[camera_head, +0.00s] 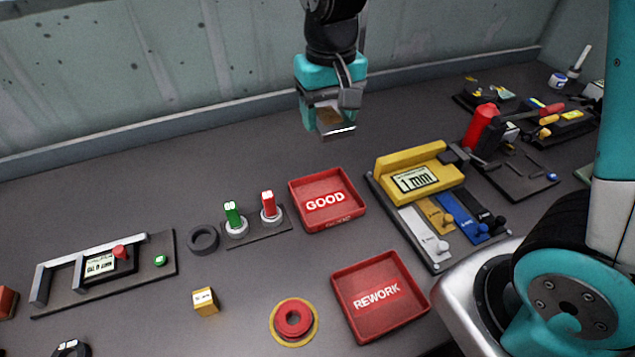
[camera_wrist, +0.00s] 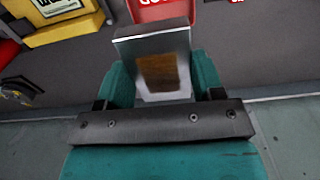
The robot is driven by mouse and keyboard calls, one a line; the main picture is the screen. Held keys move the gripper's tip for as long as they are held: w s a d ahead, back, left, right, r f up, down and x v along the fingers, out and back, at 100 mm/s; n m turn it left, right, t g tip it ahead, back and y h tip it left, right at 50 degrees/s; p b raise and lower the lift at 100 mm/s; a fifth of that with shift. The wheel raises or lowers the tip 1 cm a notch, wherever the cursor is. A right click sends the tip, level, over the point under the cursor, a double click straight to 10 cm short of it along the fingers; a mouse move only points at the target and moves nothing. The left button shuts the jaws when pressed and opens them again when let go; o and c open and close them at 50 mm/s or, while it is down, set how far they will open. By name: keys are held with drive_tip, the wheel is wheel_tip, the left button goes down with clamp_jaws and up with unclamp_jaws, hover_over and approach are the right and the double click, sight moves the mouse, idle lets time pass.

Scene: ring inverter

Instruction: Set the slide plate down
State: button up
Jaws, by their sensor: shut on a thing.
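The slide plate (camera_wrist: 178,45) is a silver metal plate with a brownish patch in its middle. My gripper (camera_wrist: 161,82) is shut on it, with a teal finger on each side of the plate in the wrist view. In the head view my gripper (camera_head: 326,112) hangs above the far part of the bench, behind the GOOD tray. The slide plate (camera_head: 337,130) shows there as a tilted bright edge below the fingers, apart from the bench top. Part of the plate is hidden by the fingers.
The red GOOD tray (camera_head: 347,213) and red REWORK tray (camera_head: 341,296) look empty. A yellow 1 mm gauge fixture (camera_head: 441,178) with several coloured slides stands to the right. Green (camera_head: 231,213) and red (camera_head: 267,203) pegs stand left of GOOD. Bench behind GOOD is clear.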

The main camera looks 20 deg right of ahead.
sight(325, 201)
wheel_tip(325, 201, down, 20)
drive_tip(key=shift+r+p, duration=0.15)
drive_tip(key=shift+p, duration=0.35)
drive_tip(key=shift+f, duration=0.2)
drive_tip(key=o, duration=1.3)
drive_tip(key=shift+r, duration=0.1)
wheel_tip(325, 201, up, 12)
drive_tip(key=b, duration=0.1)
drive_tip(key=s+a+r+n+y, duration=0.1)
drive_tip(key=s+r+n, duration=0.1)
drive_tip(key=s+r, duration=0.2)
drive_tip(key=s+a+r+n+y, duration=0.1)
drive_tip(key=s+a+r+n, duration=0.1)
drive_tip(key=s+r, duration=0.3)
drive_tip(key=s+a+r+n+y, duration=0.1)
drive_tip(key=s+r+n+y, duration=0.1)
drive_tip(key=s, duration=0.7)
drive_tip(key=shift+s+a+r+n, duration=0.15)
drive_tip(key=shift+r+n, duration=0.15)
drive_tip(key=shift+r, duration=0.4)
drive_tip(key=shift+s+a+r+n, duration=0.15)
drive_tip(key=shift+r+n, duration=0.15)
drive_tip(key=shift+r, duration=0.35)
